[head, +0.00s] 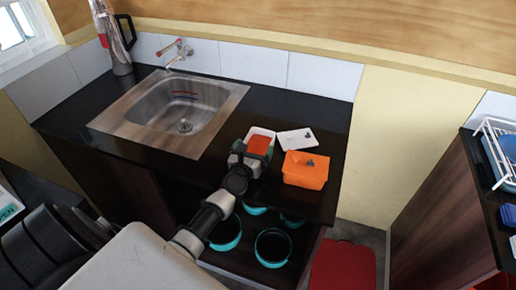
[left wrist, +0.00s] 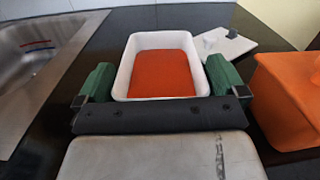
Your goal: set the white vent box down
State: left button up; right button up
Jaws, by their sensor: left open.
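The white vent box (head: 262,132) stands upright and lidless on the black counter, with orange-red contents inside. In the left wrist view the white box (left wrist: 124,78) sits between the two green fingers. My left gripper (head: 253,152) is open around its near end, with small gaps or light contact at the sides; I cannot tell which. A white lid with a grey vent knob (head: 297,139) lies flat to the right of the box; it also shows in the left wrist view (left wrist: 236,45). My right gripper is not in view.
An orange lidded box (head: 305,172) stands right of the white box, near the counter's front edge. A steel sink (head: 150,112) is at left, with a tap (head: 180,55) behind. Teal-rimmed pots (head: 272,248) sit below the counter. The counter behind the lid is clear.

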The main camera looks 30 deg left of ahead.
pick_arm(q)
jog(key=shift+w+a, duration=0.1)
jog(key=shift+w, duration=0.15)
jog(key=shift+s, duration=0.1)
jog(key=shift+c, duration=0.8)
jog(key=c, duration=0.7)
jog(key=shift+r, duration=0.2)
jog(key=shift+r+p, duration=4.45)
jog(key=shift+r, duration=0.4)
